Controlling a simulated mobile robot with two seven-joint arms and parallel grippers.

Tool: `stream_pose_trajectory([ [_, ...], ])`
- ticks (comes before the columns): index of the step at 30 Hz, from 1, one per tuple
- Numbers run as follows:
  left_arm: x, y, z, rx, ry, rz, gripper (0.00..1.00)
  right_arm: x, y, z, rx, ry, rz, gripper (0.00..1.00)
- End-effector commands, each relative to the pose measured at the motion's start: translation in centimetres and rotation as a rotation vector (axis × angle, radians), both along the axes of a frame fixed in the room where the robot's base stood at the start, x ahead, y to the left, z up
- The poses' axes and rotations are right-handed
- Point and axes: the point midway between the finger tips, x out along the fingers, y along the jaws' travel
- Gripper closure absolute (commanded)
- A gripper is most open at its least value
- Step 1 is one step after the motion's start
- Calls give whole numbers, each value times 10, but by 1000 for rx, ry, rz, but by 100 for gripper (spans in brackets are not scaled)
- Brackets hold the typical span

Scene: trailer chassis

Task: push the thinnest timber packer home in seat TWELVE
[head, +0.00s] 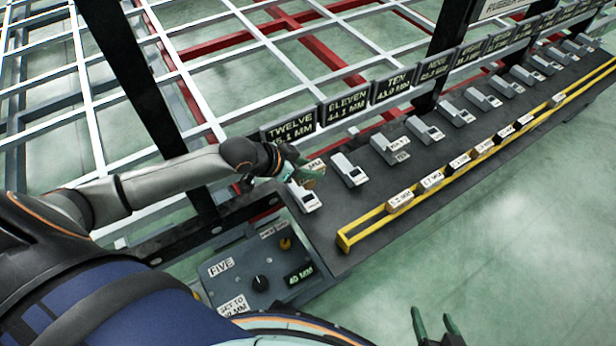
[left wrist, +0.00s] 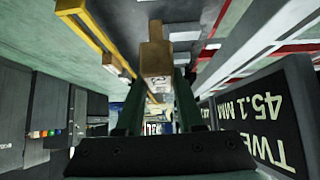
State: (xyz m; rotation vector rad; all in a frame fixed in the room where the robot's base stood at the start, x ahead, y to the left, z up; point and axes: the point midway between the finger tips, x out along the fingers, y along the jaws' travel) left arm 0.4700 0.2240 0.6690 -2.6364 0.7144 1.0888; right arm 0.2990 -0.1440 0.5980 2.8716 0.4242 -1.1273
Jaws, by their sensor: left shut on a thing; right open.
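My left gripper (head: 300,172) is shut on a small timber packer (head: 315,167) above the near end of the grey bench. In the left wrist view the wooden packer (left wrist: 155,58) sits between the green fingers of the left gripper (left wrist: 158,90); a pale label shows on it. The dark sign for seat TWELVE (head: 288,131) stands just behind, and the light grey seat block (head: 304,198) is just below the gripper. Whether the packer touches the seat is hidden. My right gripper (head: 437,328) is open and empty at the bottom, off the bench.
A yellow rail (head: 362,222) along the bench's front holds several labelled packers (head: 400,200). More seat blocks (head: 347,169) and signs (head: 348,98) run to the upper right. A control box (head: 262,268) reading FIVE and 40 MM stands at the near end. Open green floor lies right.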

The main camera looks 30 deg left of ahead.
Motion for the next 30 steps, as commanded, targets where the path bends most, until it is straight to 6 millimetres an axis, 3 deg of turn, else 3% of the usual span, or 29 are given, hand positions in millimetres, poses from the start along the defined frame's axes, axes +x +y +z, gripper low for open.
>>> stream_pose_trajectory([
  [13, 7, 6, -3, 0, 1, -2, 100, 2, 3, -1, 2, -6, 10, 28],
  [19, 7, 6, 1, -2, 1, 0, 100, 2, 3, 11, 3, -9, 9, 28],
  [27, 7, 6, -32, -4, 2, 0, 100, 0, 2, -12, 2, -1, 4, 28],
  [30, 7, 6, -36, -3, 1, 0, 100, -3, 0, -15, -2, 7, -1, 28],
])
